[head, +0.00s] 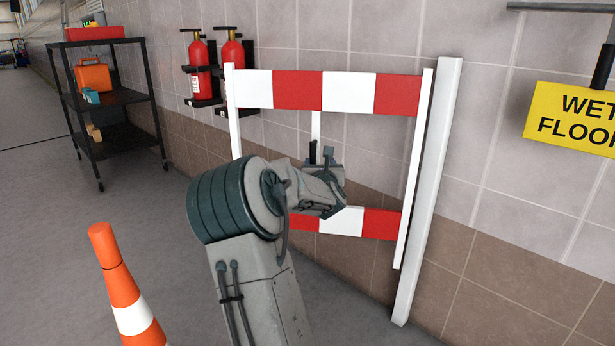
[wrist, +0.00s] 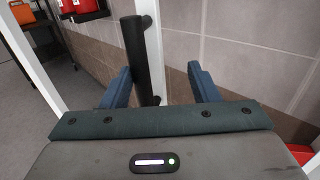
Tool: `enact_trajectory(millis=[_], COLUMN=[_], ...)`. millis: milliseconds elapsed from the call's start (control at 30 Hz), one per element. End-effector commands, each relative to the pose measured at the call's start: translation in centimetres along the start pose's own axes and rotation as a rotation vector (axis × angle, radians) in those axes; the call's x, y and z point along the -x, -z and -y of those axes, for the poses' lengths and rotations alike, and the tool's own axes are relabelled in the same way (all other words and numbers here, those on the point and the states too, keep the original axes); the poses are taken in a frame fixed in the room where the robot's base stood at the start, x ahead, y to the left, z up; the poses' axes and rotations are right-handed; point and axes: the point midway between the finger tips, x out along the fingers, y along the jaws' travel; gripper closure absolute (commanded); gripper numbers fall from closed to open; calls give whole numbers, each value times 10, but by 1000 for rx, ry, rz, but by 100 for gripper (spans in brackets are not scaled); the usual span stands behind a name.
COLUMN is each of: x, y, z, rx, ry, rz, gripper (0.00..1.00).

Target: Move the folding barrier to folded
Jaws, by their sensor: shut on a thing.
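The folding barrier (head: 298,90) has red-and-white striped boards in a white frame and stands out in front of the tiled wall, beside a pale upright post (head: 430,190) on its right. A black upright handle (head: 313,150) sits on the white middle bar (head: 316,124) of the barrier. My gripper (head: 328,165) is at this handle, and my arm hides part of the lower board. In the wrist view, the handle (wrist: 137,55) stands between the blue fingers of my gripper (wrist: 160,88), close against the left finger. My gripper is shut on the handle.
Two red fire extinguishers (head: 200,70) hang on the wall behind the barrier's left end. A black cart (head: 115,100) with an orange case stands at left. An orange-and-white cone (head: 125,290) is at front left. A yellow wet-floor sign (head: 575,118) is at right.

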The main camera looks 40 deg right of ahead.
Motion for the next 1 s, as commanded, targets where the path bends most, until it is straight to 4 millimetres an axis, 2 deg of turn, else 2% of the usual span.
enact_trajectory(millis=[33, 67, 1000], x=[6, 8, 67], y=[3, 3, 2], z=[12, 10, -37], rx=[1, 1, 3], ry=[27, 27, -5], rz=[-10, -10, -4], gripper=[61, 61, 61])
